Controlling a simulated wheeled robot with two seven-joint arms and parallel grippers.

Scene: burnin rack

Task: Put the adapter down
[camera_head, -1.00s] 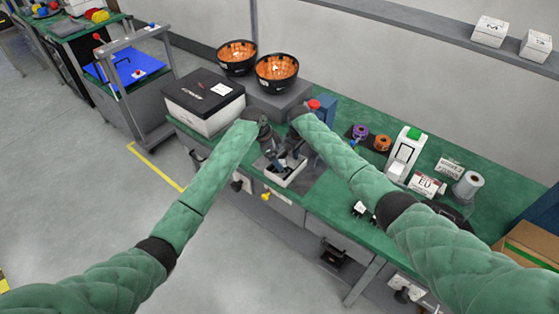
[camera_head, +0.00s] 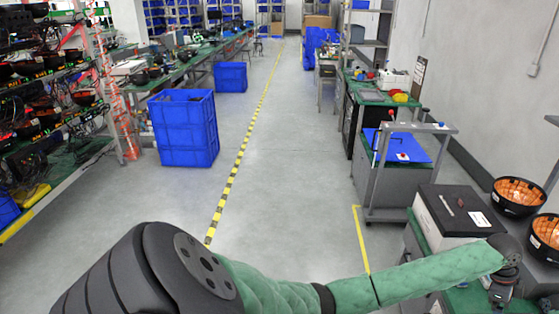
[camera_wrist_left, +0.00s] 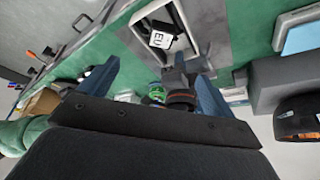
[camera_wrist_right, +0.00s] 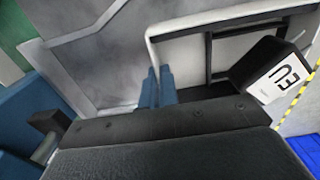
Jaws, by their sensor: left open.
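The adapter is a black block with a white "EU" label. In the left wrist view the adapter (camera_wrist_left: 163,38) lies in a white-rimmed tray (camera_wrist_left: 134,17) with black slots. In the right wrist view the adapter (camera_wrist_right: 278,76) sits tilted in the tray (camera_wrist_right: 205,22), right of my fingers. My left gripper (camera_wrist_left: 155,88) is open, its blue fingers spread below the tray in its picture, with nothing clearly between them. In the head view my left gripper (camera_head: 503,288) is at the right edge; adapter and tray are out of view.
A black-lidded white box (camera_head: 440,228) and orange-lined black bowls (camera_head: 520,193) stand on the bench at right. A blue-topped cart (camera_head: 402,148) is behind them. Blue crates (camera_head: 185,130) and racks line the left. The floor aisle between is clear.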

